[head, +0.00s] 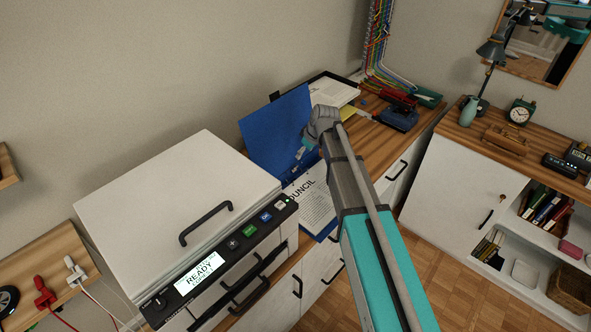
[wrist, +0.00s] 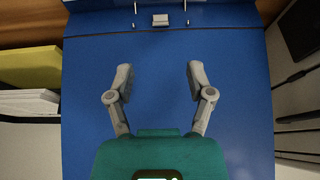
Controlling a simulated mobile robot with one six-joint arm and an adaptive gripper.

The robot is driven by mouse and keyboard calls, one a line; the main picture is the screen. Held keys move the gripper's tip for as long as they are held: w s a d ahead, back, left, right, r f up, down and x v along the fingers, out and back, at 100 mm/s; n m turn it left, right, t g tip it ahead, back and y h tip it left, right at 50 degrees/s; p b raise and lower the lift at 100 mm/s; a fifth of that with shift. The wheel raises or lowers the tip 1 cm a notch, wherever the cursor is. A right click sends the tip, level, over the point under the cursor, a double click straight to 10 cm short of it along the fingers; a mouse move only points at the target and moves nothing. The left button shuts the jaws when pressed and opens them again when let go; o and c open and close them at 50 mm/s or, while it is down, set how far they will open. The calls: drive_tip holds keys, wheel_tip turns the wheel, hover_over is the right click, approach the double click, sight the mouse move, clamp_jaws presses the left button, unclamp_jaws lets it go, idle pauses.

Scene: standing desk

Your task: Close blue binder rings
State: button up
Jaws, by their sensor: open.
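The blue binder (head: 275,130) lies open on the wooden desk, with its blue cover raised up towards the wall and a printed sheet (head: 312,204) on its lower side. In the wrist view the blue cover (wrist: 160,70) fills the middle. Metal ring parts (wrist: 160,19) show at the top edge of that view, with upright prongs on both sides; whether the rings are open or shut is cut off by the frame. My gripper (wrist: 157,78) is open and empty over the blue cover, below the ring parts in the picture. In the head view my arm hides part of the binder.
A white printer-like machine (head: 190,195) with a READY screen stands left of the binder. Behind the binder are a paper tray (head: 328,92) and a red stapler or punch (head: 393,99). In the wrist view a yellow pad (wrist: 30,68) lies at left.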

sight(296, 167)
drive_tip(key=shift+b+x, duration=4.3)
drive_tip(key=shift+x, duration=0.65)
clamp_jaws()
